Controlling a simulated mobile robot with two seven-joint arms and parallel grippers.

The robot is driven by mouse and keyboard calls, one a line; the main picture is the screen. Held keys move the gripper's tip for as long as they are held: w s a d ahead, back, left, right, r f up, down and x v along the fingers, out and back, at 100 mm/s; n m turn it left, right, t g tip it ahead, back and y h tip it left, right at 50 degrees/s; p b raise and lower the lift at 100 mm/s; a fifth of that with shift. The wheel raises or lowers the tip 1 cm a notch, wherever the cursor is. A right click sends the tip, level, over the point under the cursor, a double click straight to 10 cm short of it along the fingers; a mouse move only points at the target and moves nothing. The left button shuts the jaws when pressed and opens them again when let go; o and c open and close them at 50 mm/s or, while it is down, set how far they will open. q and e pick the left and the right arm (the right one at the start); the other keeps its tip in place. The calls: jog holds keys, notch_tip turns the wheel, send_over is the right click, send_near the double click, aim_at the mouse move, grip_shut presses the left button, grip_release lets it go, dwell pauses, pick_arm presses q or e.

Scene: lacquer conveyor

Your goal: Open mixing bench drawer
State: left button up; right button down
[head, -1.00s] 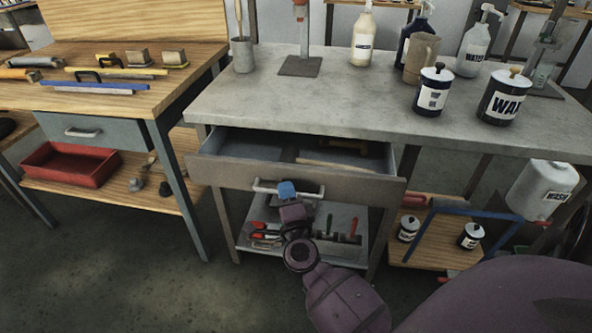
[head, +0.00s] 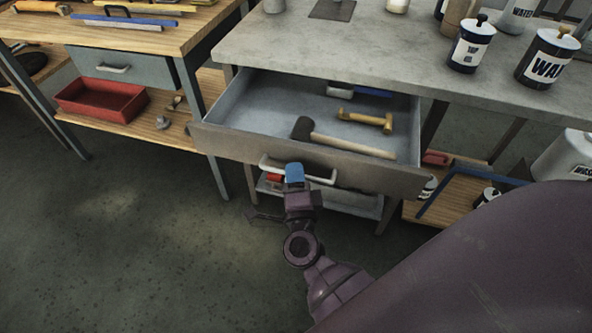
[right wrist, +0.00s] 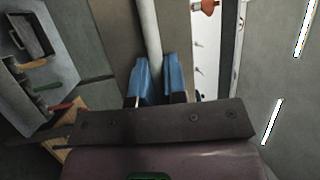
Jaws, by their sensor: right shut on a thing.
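The mixing bench drawer (head: 392,174) stands well out from under the grey bench top, with its inside showing. A mallet (head: 345,143), a yellow-handled tool (head: 365,121) and a blue tool (head: 370,92) lie in it. A pale bar handle (head: 322,178) runs along its front. My right gripper (head: 294,174) is at the left part of this handle. In the right wrist view its blue fingertips (right wrist: 161,82) are closed on either side of the handle bar (right wrist: 148,35). My left gripper is not in view.
The grey bench top (head: 400,45) carries labelled containers, including a dark one (head: 472,42) at right. A wooden bench (head: 200,35) with a closed drawer (head: 125,66) and a red tray (head: 100,100) stands at left. The floor (head: 150,240) in front is clear.

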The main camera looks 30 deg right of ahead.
jog(key=c, duration=1.2)
grip_release()
jog(key=shift+s, duration=0.1)
jog(key=v, duration=1)
jog(key=shift+s, duration=0.25)
jog(key=shift+a+f, duration=0.1)
jog(key=shift+a, duration=0.05)
